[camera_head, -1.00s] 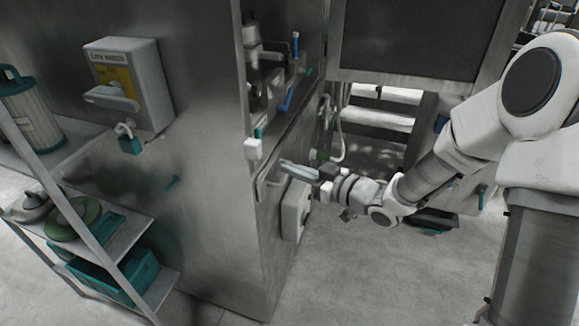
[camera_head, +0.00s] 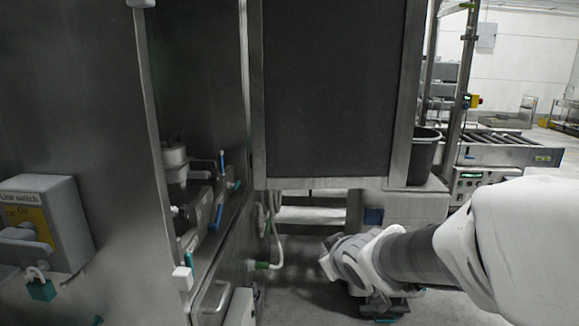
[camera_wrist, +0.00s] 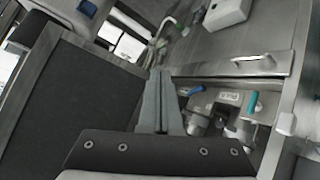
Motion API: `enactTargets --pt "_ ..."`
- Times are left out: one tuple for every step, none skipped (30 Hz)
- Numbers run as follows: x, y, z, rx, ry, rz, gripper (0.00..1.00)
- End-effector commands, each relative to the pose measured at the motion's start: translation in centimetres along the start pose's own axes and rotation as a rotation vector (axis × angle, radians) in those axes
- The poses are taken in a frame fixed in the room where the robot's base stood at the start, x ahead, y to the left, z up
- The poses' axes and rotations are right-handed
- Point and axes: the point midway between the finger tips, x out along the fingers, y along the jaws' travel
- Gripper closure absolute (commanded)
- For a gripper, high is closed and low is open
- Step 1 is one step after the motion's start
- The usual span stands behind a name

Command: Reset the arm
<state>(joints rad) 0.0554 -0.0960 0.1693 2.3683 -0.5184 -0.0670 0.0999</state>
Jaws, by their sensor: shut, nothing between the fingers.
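My arm reaches in from the right in the head view, its white and grey links bent toward the middle. My gripper is at the arm's far end; its fingers are hard to make out in the head view. In the wrist view my gripper (camera_wrist: 161,105) shows two grey fingers pressed together with nothing between them. The fingers point toward the washer's steel side, apart from the handle and valves as far as I can tell.
A steel cabinet with a line switch (camera_head: 38,228) and teal padlock (camera_head: 41,289) stands at left. Valves with blue handles (camera_head: 217,215) sit in a recess. A dark panel (camera_head: 333,90) hangs ahead. A grey bin (camera_head: 424,158) and roller conveyor (camera_head: 500,138) are at right.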

Motion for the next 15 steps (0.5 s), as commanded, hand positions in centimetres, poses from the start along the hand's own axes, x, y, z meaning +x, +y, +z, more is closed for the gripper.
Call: enactTargets --pt "-2.0 1.1 0.4 0.032 -0.035 0.039 1.0" --pt "-3.0 1.6 0.9 0.053 -0.06 0.059 1.0" --pt "-4.5 2.2 1.6 0.086 -0.094 0.082 1.0" --pt "-5.6 2.6 2.2 0.112 -0.12 0.096 1.0" --pt "-6.7 2.8 2.8 0.138 -0.145 0.108 1.0" --pt "-8.2 3.0 3.6 0.174 -0.178 0.12 1.0" --pt "-9.3 3.1 4.2 0.202 -0.202 0.126 1.0" --pt "-10.3 3.0 4.8 0.229 -0.225 0.129 1.0" --pt "-11.8 2.9 5.6 0.266 -0.254 0.13 1.0" --pt "-12.9 2.7 6.2 0.295 -0.276 0.127 1.0" --pt "-13.9 2.4 6.8 0.322 -0.297 0.123 1.0" --pt "-15.2 1.9 7.5 0.356 -0.322 0.113 1.0" --pt "-16.1 1.5 8.1 0.379 -0.341 0.104 1.0" --pt "-16.9 1.1 8.6 0.402 -0.356 0.093 1.0" --pt "-17.9 0.5 9.2 0.428 -0.377 0.078 1.0"
